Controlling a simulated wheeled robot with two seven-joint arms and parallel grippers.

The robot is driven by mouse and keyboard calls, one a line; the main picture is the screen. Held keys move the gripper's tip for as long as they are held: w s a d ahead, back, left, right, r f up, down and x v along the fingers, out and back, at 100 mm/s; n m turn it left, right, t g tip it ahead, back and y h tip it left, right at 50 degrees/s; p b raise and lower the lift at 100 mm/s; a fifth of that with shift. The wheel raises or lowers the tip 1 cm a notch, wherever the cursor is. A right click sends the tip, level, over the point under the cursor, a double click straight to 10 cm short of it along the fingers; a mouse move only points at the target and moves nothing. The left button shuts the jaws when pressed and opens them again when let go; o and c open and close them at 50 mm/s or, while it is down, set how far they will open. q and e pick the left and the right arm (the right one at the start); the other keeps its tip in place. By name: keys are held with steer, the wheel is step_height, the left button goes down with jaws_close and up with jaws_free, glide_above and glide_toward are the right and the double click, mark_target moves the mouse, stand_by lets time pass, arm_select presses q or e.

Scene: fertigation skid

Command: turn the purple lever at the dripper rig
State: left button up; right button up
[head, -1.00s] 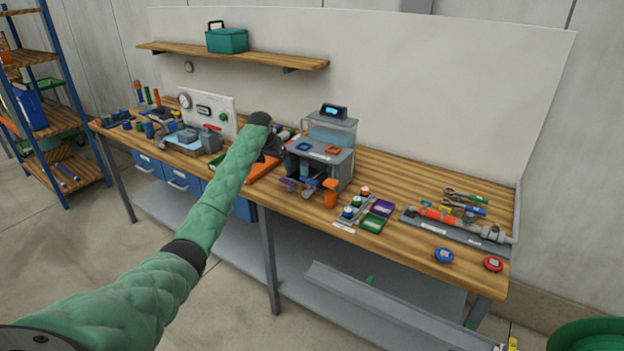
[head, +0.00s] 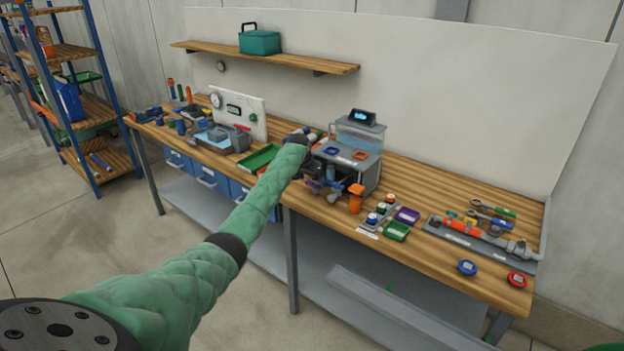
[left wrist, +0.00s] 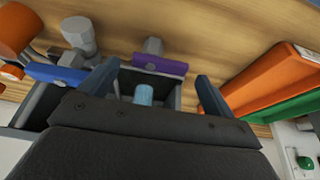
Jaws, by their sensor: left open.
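The dripper rig (head: 362,172) is a grey stand with a clear tank and a small display on top, on the bench. In the left wrist view, the purple lever (left wrist: 160,65) is a short bar on a grey valve stem. My left gripper (left wrist: 157,76) is open, and the lever shows in the gap between its two fingers; I cannot tell whether they touch it. A blue lever (left wrist: 58,74) sits to the left, near the left finger. In the head view my left gripper is at the rig's front left, largely hidden by my arm. My right gripper is out of view.
An orange tray (left wrist: 262,85) and a green tray (left wrist: 285,105) are close to the right finger in the wrist view.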

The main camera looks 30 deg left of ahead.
arm_select(q)
steer(key=shift+w+f, duration=0.2)
steer(key=shift+f, duration=0.4)
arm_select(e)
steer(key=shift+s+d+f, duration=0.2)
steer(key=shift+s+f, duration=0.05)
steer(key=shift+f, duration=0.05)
arm_select(q)
steer(key=c, duration=1)
steer(key=shift+r+n+p, duration=0.2)
steer(key=shift+n+p, duration=0.1)
steer(key=shift+p, duration=0.1)
steer(key=n+p, duration=0.1)
steer(key=n+y+p, duration=0.1)
steer(key=n, duration=0.1)
steer(key=shift+s+d+f+n+y, duration=0.1)
steer(key=shift+s+d+n+y, duration=0.1)
steer(key=shift+n+y, duration=0.1)
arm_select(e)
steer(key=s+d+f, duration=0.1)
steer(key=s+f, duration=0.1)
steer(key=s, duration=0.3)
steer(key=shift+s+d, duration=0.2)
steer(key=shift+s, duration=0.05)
arm_select(q)
steer(key=o, duration=1)
